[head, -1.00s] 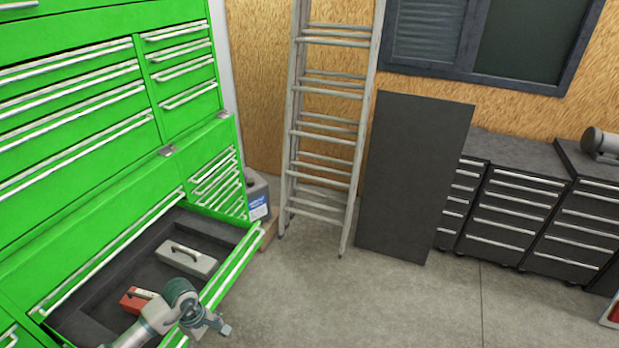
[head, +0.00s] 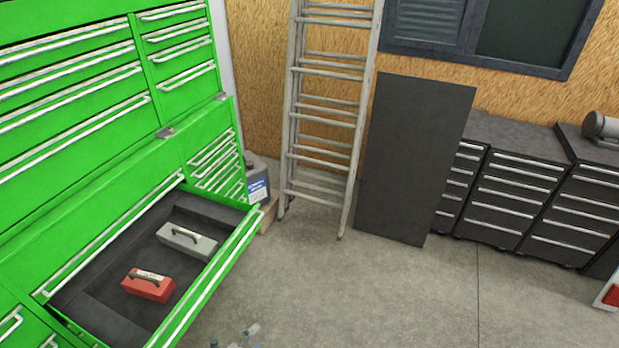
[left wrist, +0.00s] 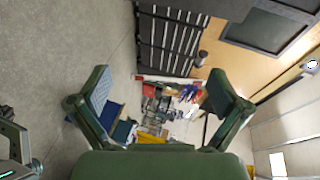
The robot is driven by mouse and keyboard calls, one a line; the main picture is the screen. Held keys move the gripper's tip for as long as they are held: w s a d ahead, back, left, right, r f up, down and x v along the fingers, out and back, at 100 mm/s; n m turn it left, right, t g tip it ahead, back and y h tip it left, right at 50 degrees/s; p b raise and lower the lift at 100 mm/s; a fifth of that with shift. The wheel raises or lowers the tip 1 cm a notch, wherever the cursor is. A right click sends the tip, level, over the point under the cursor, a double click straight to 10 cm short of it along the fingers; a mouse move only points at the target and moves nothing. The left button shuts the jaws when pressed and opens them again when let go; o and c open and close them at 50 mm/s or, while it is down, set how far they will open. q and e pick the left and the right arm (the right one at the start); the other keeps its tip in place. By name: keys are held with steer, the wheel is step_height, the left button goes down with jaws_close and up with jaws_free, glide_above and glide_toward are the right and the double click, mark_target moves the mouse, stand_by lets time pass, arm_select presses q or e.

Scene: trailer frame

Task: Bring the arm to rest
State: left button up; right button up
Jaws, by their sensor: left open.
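My left gripper (left wrist: 155,92) is open in the left wrist view, its two green fingers spread wide with nothing between them. In the head view only the tips of what looks like my left gripper (head: 235,338) show at the bottom edge, in front of the open drawer (head: 212,268) and clear of it. The rest of that arm is out of the head view.
The drawer of the green tool cabinet (head: 80,225) stands pulled out, holding a red toolbox (head: 148,288) and a grey toolbox (head: 190,241). A ladder (head: 327,136) and a dark panel (head: 413,165) lean at the back wall.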

arm_select(q)
steer(key=s+a+f+n+g+y, duration=0.1)
steer(key=s+a+f+n+y, duration=0.25)
steer(key=s+f+n, duration=0.55)
steer(key=s+a+f+n+g+y, duration=0.2)
steer(key=s+a+f+n+y, duration=0.15)
steer(key=s+f, duration=0.6)
steer(key=s+f+n+g+y, duration=0.1)
steer(key=s+f+n+g, duration=0.1)
steer(key=s, duration=0.7)
steer(key=s+f+n+g, duration=0.3)
steer(key=s+f+n, duration=0.1)
steer(key=s, duration=0.5)
steer(key=s+d+f+n+g+y, duration=0.1)
steer(key=s+f, duration=0.4)
steer(key=s, duration=0.5)
steer(key=shift+n+g+y, duration=0.3)
steer(key=shift+n+g, duration=0.5)
steer(key=shift+n, duration=0.45)
steer(key=shift+d+f, duration=0.1)
steer(key=shift+d, duration=0.05)
arm_select(e)
steer(key=shift+a, duration=0.15)
